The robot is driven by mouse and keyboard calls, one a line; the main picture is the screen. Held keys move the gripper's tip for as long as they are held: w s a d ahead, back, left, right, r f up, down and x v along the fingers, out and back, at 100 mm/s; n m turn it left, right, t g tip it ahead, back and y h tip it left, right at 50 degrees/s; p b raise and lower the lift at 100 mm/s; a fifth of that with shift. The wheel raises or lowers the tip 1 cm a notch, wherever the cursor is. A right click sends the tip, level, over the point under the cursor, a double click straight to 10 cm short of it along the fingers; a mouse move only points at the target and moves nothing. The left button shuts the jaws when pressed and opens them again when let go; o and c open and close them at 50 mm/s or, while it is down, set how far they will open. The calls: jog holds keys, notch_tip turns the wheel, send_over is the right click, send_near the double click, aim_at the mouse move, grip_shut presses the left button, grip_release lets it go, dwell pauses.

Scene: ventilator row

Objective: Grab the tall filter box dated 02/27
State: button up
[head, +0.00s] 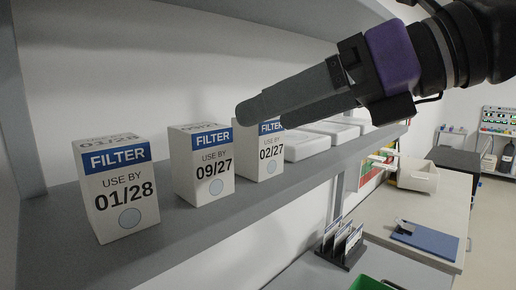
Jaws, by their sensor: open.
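Three white filter boxes with blue bands stand upright in a row on the grey shelf (190,237). The tall box dated 02/27 (270,160) is the rightmost; my gripper hides part of its top. The box dated 09/27 (208,180) is in the middle, and the box dated 01/28 (127,205) is at the left. My gripper (245,112) is open and empty. It reaches in from the upper right, with its fingertips in front of the upper part of the 02/27 box in the picture. I cannot tell whether it touches the box.
Low white packs (306,146) lie on the shelf to the right of the 02/27 box. Another shelf board (250,12) runs above. Below right is a counter with a blue clipboard (425,240), a cream bin (417,176), a card holder (341,245) and a green tray (372,284).

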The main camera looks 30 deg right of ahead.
aim_at(258, 146)
jog(key=shift+w+d+f+m+t+h+p, duration=0.25)
jog(key=shift+w+h, duration=0.35)
jog(key=shift+w, duration=0.75)
jog(key=shift+w+d+f+m+t+h+p, duration=0.15)
jog(key=shift+w+d+f+h+p, duration=0.3)
jog(key=shift+w, duration=0.85)
jog(key=shift+w+d+f+m+t+h+p, duration=0.15)
jog(key=shift+w+h+p, duration=0.25)
jog(key=shift+w+h, duration=0.65)
jog(key=shift+w+r+y, duration=0.1)
jog(key=shift+w+y, duration=0.2)
jog(key=c, duration=1.5)
